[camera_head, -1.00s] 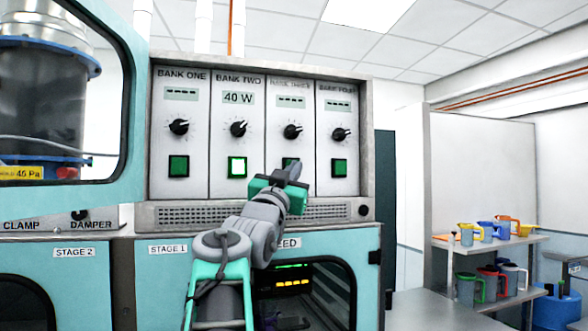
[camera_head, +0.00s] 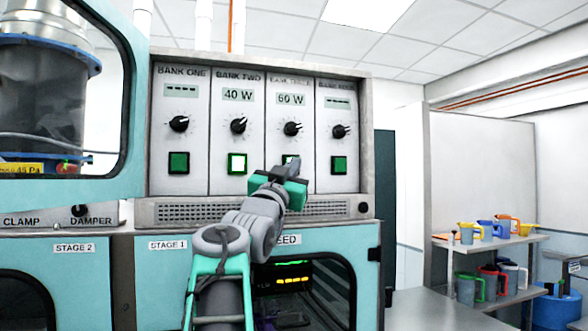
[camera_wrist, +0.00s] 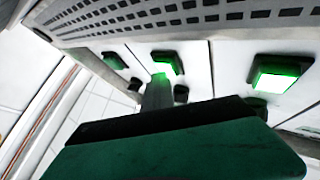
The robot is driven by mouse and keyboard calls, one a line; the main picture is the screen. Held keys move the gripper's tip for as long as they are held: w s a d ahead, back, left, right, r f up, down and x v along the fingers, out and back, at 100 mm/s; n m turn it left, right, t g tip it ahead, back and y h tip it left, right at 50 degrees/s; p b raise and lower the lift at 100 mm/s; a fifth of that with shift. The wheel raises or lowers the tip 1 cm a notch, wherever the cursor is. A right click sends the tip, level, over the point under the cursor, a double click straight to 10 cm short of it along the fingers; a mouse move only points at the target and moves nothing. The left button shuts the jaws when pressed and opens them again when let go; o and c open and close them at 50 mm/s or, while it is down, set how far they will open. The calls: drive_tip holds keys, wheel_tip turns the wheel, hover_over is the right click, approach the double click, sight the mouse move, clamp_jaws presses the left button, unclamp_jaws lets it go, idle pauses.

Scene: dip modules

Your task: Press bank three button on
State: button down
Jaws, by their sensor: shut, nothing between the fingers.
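The bank three panel (camera_head: 289,90) now shows "60 W" on its display (camera_head: 290,99). Its button is mostly hidden behind my gripper in the head view. In the wrist view, the bank three button (camera_wrist: 166,58) glows bright green at its lower face. My gripper (camera_head: 293,164) is shut and empty, its fingertips in front of that button. In the wrist view the fingertips (camera_wrist: 160,80) reach to the button's edge; I cannot tell whether they touch it.
The bank two button (camera_head: 237,164) is lit, with "40 W" above. The bank one button (camera_head: 178,163) and bank four button (camera_head: 339,165) are dark green, beside dashed displays. Dial knobs sit above the buttons, including bank three's knob (camera_head: 291,129). A vent grille (camera_head: 200,212) runs below.

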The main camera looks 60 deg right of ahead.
drive_tip(key=shift+f, duration=0.2)
drive_tip(key=s+a+b, duration=0.4)
drive_tip(key=shift+r, duration=0.1)
drive_tip(key=shift+s, duration=0.2)
idle(0.3)
